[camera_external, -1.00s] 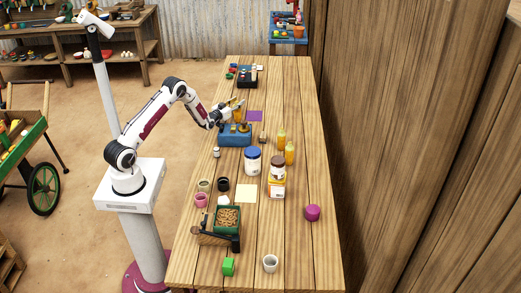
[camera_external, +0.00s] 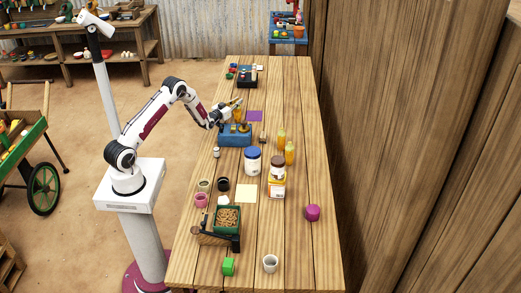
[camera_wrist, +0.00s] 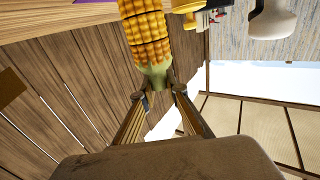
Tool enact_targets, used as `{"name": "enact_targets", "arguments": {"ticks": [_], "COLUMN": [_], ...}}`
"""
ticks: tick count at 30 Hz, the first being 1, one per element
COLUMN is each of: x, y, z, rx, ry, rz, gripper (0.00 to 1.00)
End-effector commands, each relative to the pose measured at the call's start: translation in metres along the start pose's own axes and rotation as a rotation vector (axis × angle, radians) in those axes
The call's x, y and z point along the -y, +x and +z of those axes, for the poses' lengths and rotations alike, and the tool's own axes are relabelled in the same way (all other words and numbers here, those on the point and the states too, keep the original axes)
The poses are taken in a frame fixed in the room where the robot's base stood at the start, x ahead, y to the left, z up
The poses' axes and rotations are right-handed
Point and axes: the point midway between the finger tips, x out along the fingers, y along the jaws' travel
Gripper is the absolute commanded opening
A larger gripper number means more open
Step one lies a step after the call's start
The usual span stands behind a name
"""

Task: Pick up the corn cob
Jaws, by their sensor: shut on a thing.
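The corn cob (camera_wrist: 147,38) is yellow with a pale green end. In the wrist view it fills the top middle, and my gripper (camera_wrist: 162,88) is shut on its green end. In the external view my gripper (camera_external: 226,110) is above the far middle of the table, over a blue box (camera_external: 234,138). The corn cob is too small there to tell clearly from the fingers. The cob's far end is cut off by the top edge of the wrist view.
The wooden table (camera_external: 292,200) holds a blue-lidded jar (camera_external: 252,163), a brown-lidded bottle (camera_external: 277,178), two yellow bottles (camera_external: 289,152) and a green bin (camera_external: 229,218).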

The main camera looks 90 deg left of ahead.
Motion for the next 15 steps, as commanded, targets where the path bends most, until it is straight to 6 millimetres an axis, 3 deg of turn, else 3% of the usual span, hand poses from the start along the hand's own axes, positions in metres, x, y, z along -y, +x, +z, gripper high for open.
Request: {"name": "enact_targets", "arguments": {"ticks": [8, 15], "x": [0.000, 0.000], "y": [0.000, 0.000], "z": [-0.017, -0.045], "rx": [-0.002, -0.003], "ry": [0.000, 0.000], "rz": [0.000, 0.000], "gripper": [0.00, 0.00]}}
